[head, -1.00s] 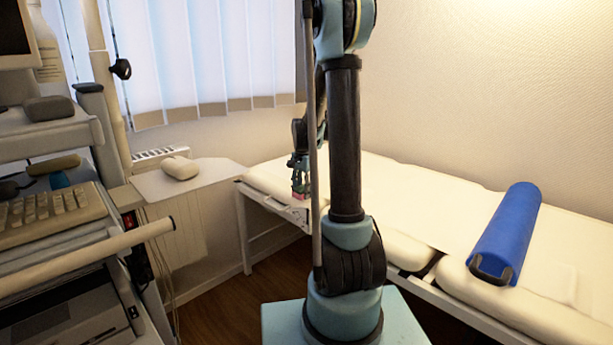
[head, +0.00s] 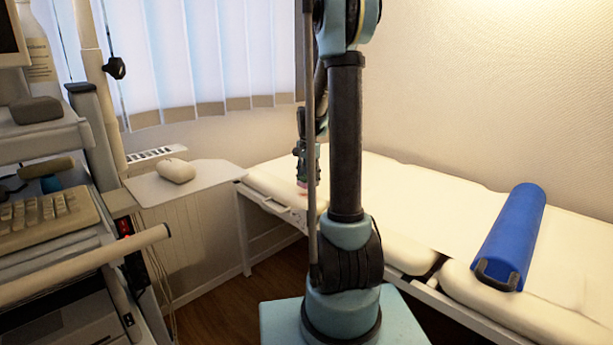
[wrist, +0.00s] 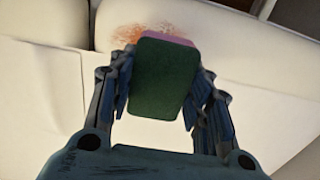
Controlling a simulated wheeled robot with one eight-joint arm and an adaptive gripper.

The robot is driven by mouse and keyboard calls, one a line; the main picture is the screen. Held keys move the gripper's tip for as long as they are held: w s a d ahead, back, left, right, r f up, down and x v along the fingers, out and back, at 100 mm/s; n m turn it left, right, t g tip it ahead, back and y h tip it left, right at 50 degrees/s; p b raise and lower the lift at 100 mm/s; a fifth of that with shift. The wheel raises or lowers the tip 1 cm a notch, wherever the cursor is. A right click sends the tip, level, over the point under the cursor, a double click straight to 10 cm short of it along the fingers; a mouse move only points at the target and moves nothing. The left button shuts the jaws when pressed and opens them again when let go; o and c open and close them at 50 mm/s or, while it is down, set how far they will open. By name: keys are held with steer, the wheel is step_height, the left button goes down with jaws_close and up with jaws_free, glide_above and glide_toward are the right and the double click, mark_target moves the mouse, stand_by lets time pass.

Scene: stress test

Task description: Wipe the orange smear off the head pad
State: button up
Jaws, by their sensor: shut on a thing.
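My gripper (wrist: 165,88) is shut on a sponge (wrist: 160,82) with a dark green face and a pink-purple layer. In the wrist view the sponge is over the near side of an orange smear (wrist: 128,34) on the cream head pad (wrist: 112,12). Part of the smear is hidden behind the sponge and fingers. I cannot tell whether the sponge touches the pad. In the head view my gripper (head: 302,180) is low at the left end of the couch, by the head pad (head: 262,182), partly behind my arm column.
A blue bolster (head: 510,238) lies on the couch (head: 410,195) at the right. A side table (head: 205,178) with a pale rounded object (head: 176,170) stands left of the head pad. An equipment trolley (head: 60,235) with a keyboard (head: 45,217) fills the left.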

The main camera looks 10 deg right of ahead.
steer(key=shift+a+r, duration=0.15)
steer(key=shift+r, duration=1.95)
steer(key=shift+w, duration=0.1)
